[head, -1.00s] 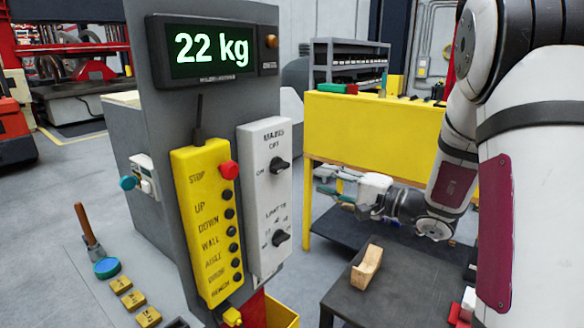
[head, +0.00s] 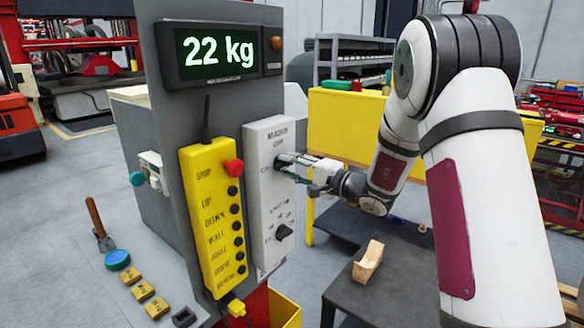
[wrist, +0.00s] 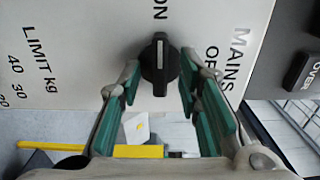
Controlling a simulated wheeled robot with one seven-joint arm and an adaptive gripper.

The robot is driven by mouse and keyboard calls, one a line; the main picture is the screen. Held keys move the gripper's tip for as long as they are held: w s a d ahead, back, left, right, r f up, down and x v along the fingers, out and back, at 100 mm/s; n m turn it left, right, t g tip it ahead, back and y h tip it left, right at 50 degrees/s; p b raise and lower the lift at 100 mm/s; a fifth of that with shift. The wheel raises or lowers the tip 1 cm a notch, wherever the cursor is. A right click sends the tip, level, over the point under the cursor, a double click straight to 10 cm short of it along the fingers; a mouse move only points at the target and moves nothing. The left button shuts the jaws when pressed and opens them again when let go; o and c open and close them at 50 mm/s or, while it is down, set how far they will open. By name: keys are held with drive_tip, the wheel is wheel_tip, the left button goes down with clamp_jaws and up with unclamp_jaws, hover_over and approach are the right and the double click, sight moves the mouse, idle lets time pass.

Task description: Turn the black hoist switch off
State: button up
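The black switch (wrist: 159,64) is a round knob with a raised bar, on a white panel (wrist: 80,40) marked MAINS. In the wrist view its white line points up the picture toward ON; OFF is printed to its right. My gripper (wrist: 160,82) is open, with one green-padded finger on each side of the knob. Gaps show between the knob and both fingers. In the head view my gripper (head: 290,166) is at the upper knob and mostly hides it.
A second black knob (head: 283,232), for the limit, sits lower on the panel. A yellow button box (head: 212,220) with a red stop button (head: 233,167) is just left. The display (head: 220,51) reads 22 kg. A wooden block (head: 368,262) lies on a dark table (head: 400,285).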

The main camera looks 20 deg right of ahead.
clamp_jaws()
drive_tip(key=shift+m, duration=0.3)
drive_tip(key=shift+f+m+b, duration=0.1)
drive_tip(key=shift+m+b, duration=0.35)
drive_tip(key=shift+m, duration=0.55)
drive_tip(key=m, duration=0.4)
drive_tip(key=shift+m+b, duration=0.3)
drive_tip(key=shift+b, duration=0.1)
drive_tip(key=m, duration=0.5)
drive_tip(key=m+p, duration=0.1)
drive_tip(key=m, duration=0.4)
drive_tip(key=shift+m, duration=0.4)
